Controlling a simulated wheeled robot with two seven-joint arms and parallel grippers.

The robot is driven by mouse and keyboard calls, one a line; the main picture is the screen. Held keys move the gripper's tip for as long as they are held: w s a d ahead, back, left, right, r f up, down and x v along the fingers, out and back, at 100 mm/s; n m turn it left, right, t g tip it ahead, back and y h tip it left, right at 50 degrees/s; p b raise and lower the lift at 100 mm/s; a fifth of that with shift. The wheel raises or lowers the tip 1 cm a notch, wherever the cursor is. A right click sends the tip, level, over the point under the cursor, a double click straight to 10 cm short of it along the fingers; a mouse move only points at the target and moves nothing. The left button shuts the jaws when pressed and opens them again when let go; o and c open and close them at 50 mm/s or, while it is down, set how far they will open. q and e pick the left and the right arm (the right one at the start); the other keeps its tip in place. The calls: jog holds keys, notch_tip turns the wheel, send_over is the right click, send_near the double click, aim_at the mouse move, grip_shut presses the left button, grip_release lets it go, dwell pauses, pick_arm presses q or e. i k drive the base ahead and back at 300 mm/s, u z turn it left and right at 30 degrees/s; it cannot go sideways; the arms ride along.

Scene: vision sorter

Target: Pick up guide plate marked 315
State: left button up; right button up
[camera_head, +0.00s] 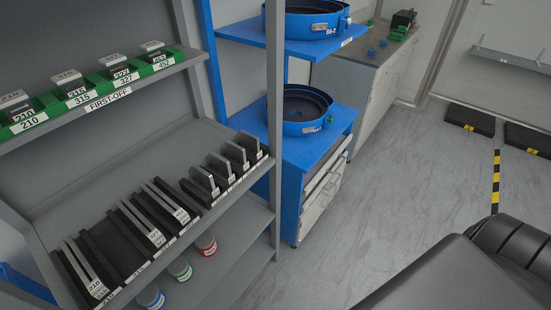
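On the upper grey shelf, a green holder (75,101) labelled 315 carries a small block with a white label (76,91) that seems to read 315. It stands between the holders labelled 210 (28,121) and 527 (122,80). On the tilted shelf below, long dark plates with light strips stand in a black rack; their white labels (97,289), (157,238) and (181,215) are too small to read surely. Shorter grey plates (205,179) stand to their right. I cannot tell which plate there is marked 315. Neither gripper shows.
Blue, green and red-banded containers (207,244) stand on the bottom shelf. A blue stand (322,133) with round blue bowls (305,108) is right of the rack. Grey floor (400,180) is open in the middle. Black, yellow-striped platforms (470,119) lie at far right.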

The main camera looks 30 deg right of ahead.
aim_at(218, 165)
jog(key=z, duration=2.3)
jog(key=i, duration=2.85)
jog(key=u, duration=3.05)
